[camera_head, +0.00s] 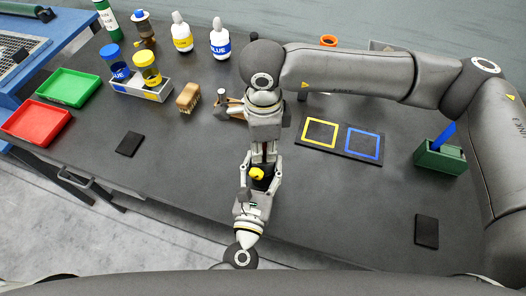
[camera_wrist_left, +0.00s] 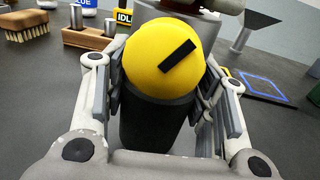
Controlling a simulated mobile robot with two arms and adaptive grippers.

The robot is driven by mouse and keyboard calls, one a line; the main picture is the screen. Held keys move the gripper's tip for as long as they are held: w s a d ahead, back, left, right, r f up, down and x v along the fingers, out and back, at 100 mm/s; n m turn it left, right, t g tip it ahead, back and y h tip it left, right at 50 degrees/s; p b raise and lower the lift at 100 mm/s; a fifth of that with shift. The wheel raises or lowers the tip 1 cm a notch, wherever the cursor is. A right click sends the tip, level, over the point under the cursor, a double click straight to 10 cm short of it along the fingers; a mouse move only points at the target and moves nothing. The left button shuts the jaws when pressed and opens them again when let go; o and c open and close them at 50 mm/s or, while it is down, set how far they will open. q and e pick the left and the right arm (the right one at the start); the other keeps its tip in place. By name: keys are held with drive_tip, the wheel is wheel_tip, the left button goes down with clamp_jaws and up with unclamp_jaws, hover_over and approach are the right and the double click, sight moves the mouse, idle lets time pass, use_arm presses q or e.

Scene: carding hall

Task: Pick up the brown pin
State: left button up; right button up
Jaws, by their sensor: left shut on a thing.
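My left gripper (camera_head: 260,182) is in the lower middle of the head view, shut on a black cylinder (camera_wrist_left: 157,118) with a round yellow top (camera_wrist_left: 165,58). The yellow top bears a black bar and also shows in the head view (camera_head: 257,173). My right gripper (camera_head: 264,156) points down towards it from above in the picture; its fingertips are too small and crowded to read. A wooden block (camera_wrist_left: 92,40) with two steel pins stands at the upper left of the left wrist view. I cannot make out a brown pin with certainty; my right gripper and wrist hide part of that area.
A brush (camera_head: 188,98), a grey rack (camera_head: 140,90) with jars, and white bottles stand at the back left. Red (camera_head: 36,121) and green (camera_head: 68,86) trays lie left. A marked black mat (camera_head: 340,140) and green holder (camera_head: 440,157) are right. The table's front left is mostly clear.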

sight(263, 146)
clamp_jaws()
drive_tip(key=shift+r, duration=0.1)
wheel_tip(263, 146, up, 10)
drive_tip(key=shift+f, duration=0.1)
use_arm(q)
drive_tip(key=o, duration=1.5)
drive_tip(key=shift+s, duration=0.1)
